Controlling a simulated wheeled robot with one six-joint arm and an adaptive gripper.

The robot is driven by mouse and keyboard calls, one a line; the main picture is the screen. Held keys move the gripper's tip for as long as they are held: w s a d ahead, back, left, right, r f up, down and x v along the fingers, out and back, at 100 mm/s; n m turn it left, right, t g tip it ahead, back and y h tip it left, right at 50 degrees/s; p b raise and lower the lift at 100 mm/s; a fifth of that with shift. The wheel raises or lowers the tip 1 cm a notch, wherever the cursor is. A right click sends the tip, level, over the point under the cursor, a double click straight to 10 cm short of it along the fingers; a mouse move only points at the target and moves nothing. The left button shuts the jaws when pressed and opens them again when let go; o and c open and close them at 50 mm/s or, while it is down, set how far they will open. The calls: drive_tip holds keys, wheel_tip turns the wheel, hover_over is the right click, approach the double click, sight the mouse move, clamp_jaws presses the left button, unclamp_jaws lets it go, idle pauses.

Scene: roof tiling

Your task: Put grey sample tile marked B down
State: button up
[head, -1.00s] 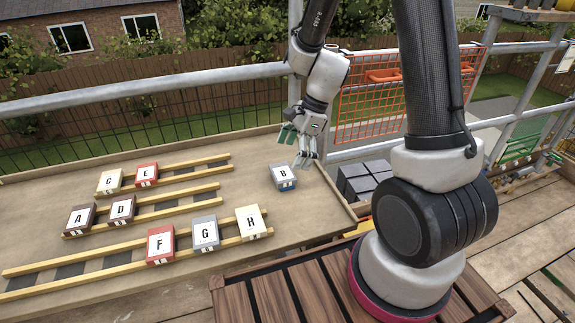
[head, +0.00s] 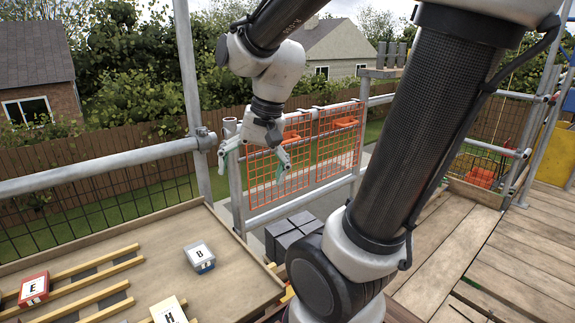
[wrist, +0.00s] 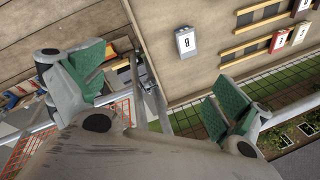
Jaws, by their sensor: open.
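The grey sample tile marked B (head: 200,257) lies flat on the brown board, right of the wooden rails. It also shows in the wrist view (wrist: 187,42), apart from my fingers. My gripper (head: 253,170) is open and empty, with its green finger pads spread wide. It is raised above and to the right of tile B, in front of the orange mesh. In the wrist view my gripper (wrist: 160,85) has nothing between its pads.
The board (head: 225,290) has free room around tile B. A red tile marked E (head: 34,288) and a cream tile marked H (head: 168,311) sit by the rails. A scaffold post (head: 190,100) and orange mesh (head: 310,150) stand near my gripper. Grey blocks (head: 292,233) are stacked beyond the board.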

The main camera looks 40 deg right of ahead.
drive_tip(key=s+d+r+n+t+h, duration=0.2)
drive_tip(key=s+d+r+n, duration=0.1)
drive_tip(key=s+n, duration=0.3)
drive_tip(key=shift+s+d+r+n, duration=0.35)
drive_tip(key=shift+s+d, duration=0.35)
drive_tip(key=shift+s, duration=0.35)
